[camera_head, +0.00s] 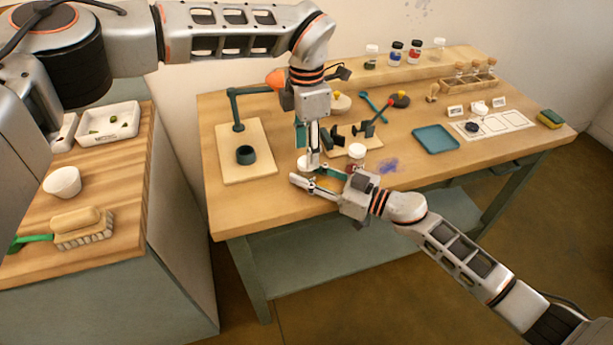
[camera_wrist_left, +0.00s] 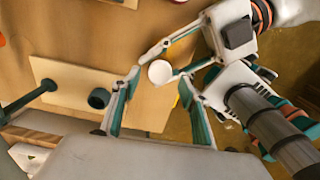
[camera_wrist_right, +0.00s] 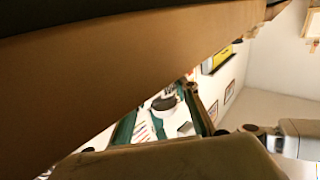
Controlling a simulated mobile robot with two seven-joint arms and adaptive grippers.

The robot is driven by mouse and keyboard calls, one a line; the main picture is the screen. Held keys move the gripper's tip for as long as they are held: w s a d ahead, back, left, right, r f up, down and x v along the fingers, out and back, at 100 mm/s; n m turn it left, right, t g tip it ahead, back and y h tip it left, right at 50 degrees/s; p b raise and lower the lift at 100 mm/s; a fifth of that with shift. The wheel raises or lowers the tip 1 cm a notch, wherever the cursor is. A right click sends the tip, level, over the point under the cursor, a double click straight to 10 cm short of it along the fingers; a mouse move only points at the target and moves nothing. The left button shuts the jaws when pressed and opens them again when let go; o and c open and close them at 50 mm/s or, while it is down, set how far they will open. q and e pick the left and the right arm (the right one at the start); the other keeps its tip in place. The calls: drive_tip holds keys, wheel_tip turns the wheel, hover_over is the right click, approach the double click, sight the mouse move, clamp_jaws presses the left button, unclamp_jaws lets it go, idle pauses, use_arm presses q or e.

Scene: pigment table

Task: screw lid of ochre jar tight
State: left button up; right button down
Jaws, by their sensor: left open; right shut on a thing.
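A jar with a round white lid (camera_wrist_left: 160,72) is between the fingers of my right gripper (camera_wrist_left: 164,64), near the table's front edge. The lid sits over the jar; whether it is tight cannot be seen, and the jar's body is mostly hidden. In the head view the white lid (camera_head: 304,161) shows beside my left fingers. My left gripper (camera_head: 311,163) points down over it, open, with its fingers apart on either side of the lid in the left wrist view. My right gripper (camera_head: 318,186) reaches in low from the right, shut on the jar.
Another white-lidded jar (camera_head: 357,151) with red contents stands just right of the grippers. A wooden board (camera_head: 245,165) with a dark green ring holder (camera_head: 246,154) is left. A blue tray (camera_head: 435,139) and a purple powder patch (camera_head: 389,166) lie right.

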use_arm(q)
wheel_tip(320, 180, up, 2)
drive_tip(key=shift+c, duration=0.4)
drive_tip(key=n, duration=0.3)
drive_tip(key=shift+s+d+r, duration=0.1)
drive_tip(key=shift+d+r, duration=0.05)
drive_tip(key=shift+r, duration=0.2)
drive_tip(key=n, duration=0.1)
drive_tip(key=r+n, duration=0.1)
drive_tip(key=n, duration=0.1)
drive_tip(key=shift+n, duration=0.3)
drive_tip(key=n, duration=0.2)
drive_tip(key=r+n, duration=0.1)
drive_tip(key=n, duration=0.3)
drive_tip(key=shift+r+n, duration=0.3)
drive_tip(key=shift+r, duration=0.05)
drive_tip(key=shift+f, duration=4)
